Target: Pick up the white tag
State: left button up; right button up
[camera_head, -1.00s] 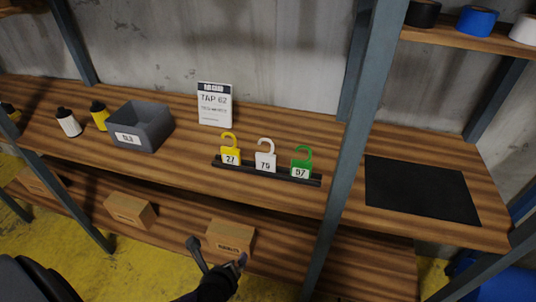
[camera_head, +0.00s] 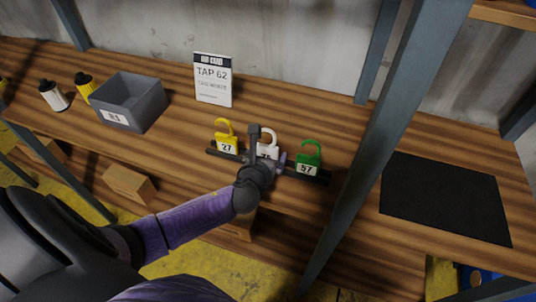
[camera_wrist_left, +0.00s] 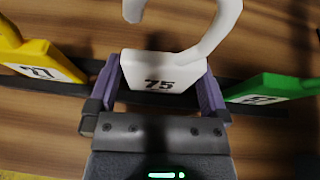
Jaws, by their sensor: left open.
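The white tag (camera_head: 268,141) has a hook top and stands in a dark rack (camera_head: 312,176) on the wooden shelf, between a yellow tag (camera_head: 226,140) marked 27 and a green tag (camera_head: 308,158) marked 57. My left gripper (camera_head: 268,155) is at the white tag and hides its lower part in the head view. In the left wrist view the white tag (camera_wrist_left: 160,72), marked 75, sits between the two purple fingers of my left gripper (camera_wrist_left: 160,88). The fingers are open, one on each side of it. My right gripper is not in view.
A grey bin (camera_head: 130,101) and a white sign (camera_head: 213,80) reading TAP 62 stand on the shelf. A black mat (camera_head: 445,197) lies to the right, past a grey upright post (camera_head: 385,140). Yellow and white bottles stand at the far left.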

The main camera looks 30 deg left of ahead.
pick_arm(q)
jog(key=shift+w+a+f, duration=0.15)
jog(key=shift+w+f, duration=0.05)
jog(key=shift+w, duration=0.15)
jog(key=shift+r, duration=0.15)
jog(key=c, duration=1)
